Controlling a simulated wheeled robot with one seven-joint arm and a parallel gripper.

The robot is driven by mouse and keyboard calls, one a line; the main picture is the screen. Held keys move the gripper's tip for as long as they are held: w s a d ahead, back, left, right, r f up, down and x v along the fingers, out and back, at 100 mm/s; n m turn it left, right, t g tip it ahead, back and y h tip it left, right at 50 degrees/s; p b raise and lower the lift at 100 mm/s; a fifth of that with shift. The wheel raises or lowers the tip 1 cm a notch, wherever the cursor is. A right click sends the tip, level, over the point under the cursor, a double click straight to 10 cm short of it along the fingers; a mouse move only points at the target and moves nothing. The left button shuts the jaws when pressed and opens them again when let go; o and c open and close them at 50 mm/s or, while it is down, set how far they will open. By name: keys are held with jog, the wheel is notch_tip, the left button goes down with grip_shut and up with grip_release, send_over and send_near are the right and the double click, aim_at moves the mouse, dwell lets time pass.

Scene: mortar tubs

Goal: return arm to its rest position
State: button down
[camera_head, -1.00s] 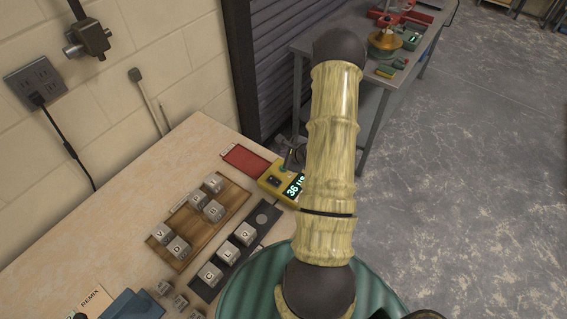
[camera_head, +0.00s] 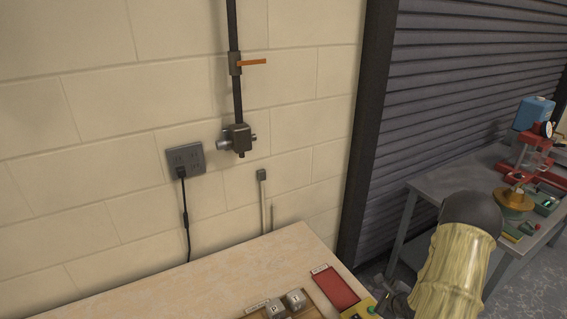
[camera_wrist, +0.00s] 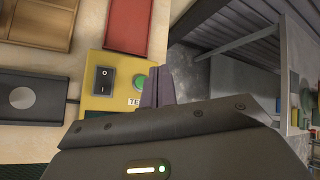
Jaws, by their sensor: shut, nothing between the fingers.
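My gripper (camera_wrist: 157,92) shows in the wrist view with its two dark fingers together and nothing between them. It is beside a yellow tester box (camera_wrist: 104,88) with a black rocker switch (camera_wrist: 103,80) and a green button (camera_wrist: 140,82). The fingers appear just right of the button; I cannot tell whether they touch the box. In the head view, a piece of my arm (camera_head: 455,262) shows at the lower right, and the yellow box (camera_head: 357,311) is cut off by the bottom edge.
A grey table (camera_head: 440,187) at the right holds a red press (camera_head: 522,160). The wall has an outlet (camera_head: 186,157) and a pipe valve (camera_head: 237,138).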

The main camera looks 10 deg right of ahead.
jog(key=s+a+r+n+g+h+b, duration=0.15)
jog(key=a+r+n+g, duration=0.25)
jog(key=a+r+n, duration=0.95)
jog(key=s+a+r+n+g+y+b, duration=0.1)
jog(key=s+a+r+n, duration=0.4)
jog(key=s+a+n, duration=0.5)
jog(key=s+n+g, duration=0.1)
jog(key=s+n, duration=0.1)
jog(key=n, duration=0.1)
jog(key=shift+a+g+b, duration=0.2)
jog(key=shift+g+b, duration=0.1)
jog(key=shift+s+d+f, duration=0.1)
